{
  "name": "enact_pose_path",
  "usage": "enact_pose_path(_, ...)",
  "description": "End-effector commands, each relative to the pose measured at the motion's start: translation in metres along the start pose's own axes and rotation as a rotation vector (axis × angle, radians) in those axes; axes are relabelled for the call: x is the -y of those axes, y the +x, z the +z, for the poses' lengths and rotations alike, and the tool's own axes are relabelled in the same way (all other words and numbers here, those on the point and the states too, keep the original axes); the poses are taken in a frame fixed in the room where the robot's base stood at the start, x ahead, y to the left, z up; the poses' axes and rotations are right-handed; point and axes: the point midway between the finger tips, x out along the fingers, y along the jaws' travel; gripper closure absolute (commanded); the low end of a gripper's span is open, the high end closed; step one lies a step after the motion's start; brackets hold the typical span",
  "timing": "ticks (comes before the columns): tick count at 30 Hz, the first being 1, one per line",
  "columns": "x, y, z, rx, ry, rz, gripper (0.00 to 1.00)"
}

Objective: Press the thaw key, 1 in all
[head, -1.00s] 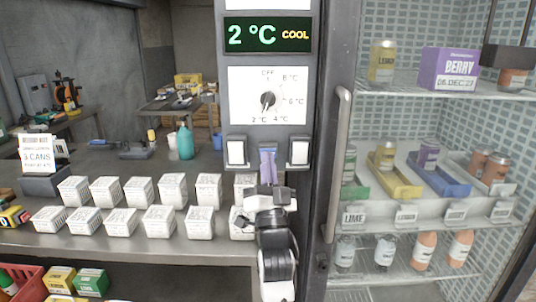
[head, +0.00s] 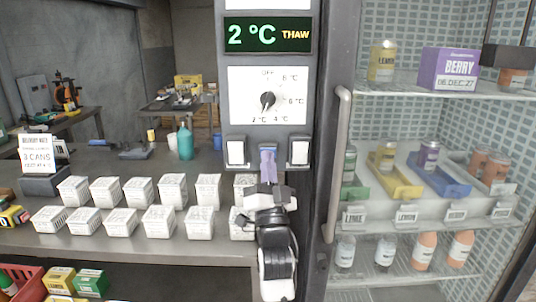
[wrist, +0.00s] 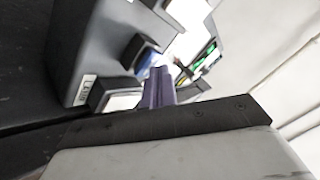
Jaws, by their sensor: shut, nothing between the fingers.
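The display (head: 267,35) at the top of the dark control column reads "2 °C THAW" in the head view. Below the dial sits a row of keys: a white key on the left (head: 235,152), a white key on the right (head: 299,151), and a middle key mostly hidden behind my gripper. My gripper (head: 268,151) is shut and empty, its purple fingers in front of the middle key. In the wrist view the fingers (wrist: 157,86) point at a dark-framed key with a bluish face (wrist: 146,58). I cannot tell whether they touch it.
A dial (head: 268,99) sits above the keys. A vertical door handle (head: 338,160) and a glass-fronted fridge with cans and bottles are on the right. White cartons (head: 159,221) stand in rows on the counter at the left, close to my arm.

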Motion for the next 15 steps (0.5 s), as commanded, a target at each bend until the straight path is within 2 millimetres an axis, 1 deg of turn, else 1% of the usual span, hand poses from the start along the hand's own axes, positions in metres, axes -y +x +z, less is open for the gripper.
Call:
enact_pose_path(6,0.0050,-0.0093,-0.0046,0.001,0.001,0.001,1.00)
enact_pose_path(15,0.0069,-0.0107,-0.0067,0.001,0.000,0.001,1.00)
